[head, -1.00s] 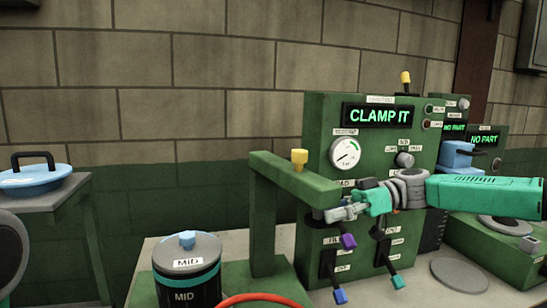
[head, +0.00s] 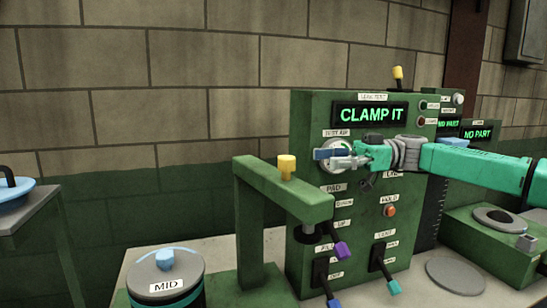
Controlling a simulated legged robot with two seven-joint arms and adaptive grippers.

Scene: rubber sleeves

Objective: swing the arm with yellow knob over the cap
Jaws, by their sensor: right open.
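The green swing arm (head: 302,199) stands on a green post, with a yellow knob (head: 287,167) upright on top. Its free end, with a dark round pad (head: 309,235) beneath, reaches right in front of the green panel. The canister labelled MID stands at lower left, apart from the arm; its grey cap (head: 166,272) has a blue knob (head: 165,259). My right gripper (head: 331,158) comes in from the right and is open. It appears in front of the gauge, partly hiding it, above and right of the yellow knob and apart from it. My left gripper is not in view.
The green panel (head: 420,175) shows CLAMP IT and carries purple, blue and teal levers along its lower front. A blue lid (head: 15,194) lies on a side table at left. A grey disc (head: 456,275) lies at lower right. Space above the canister is clear.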

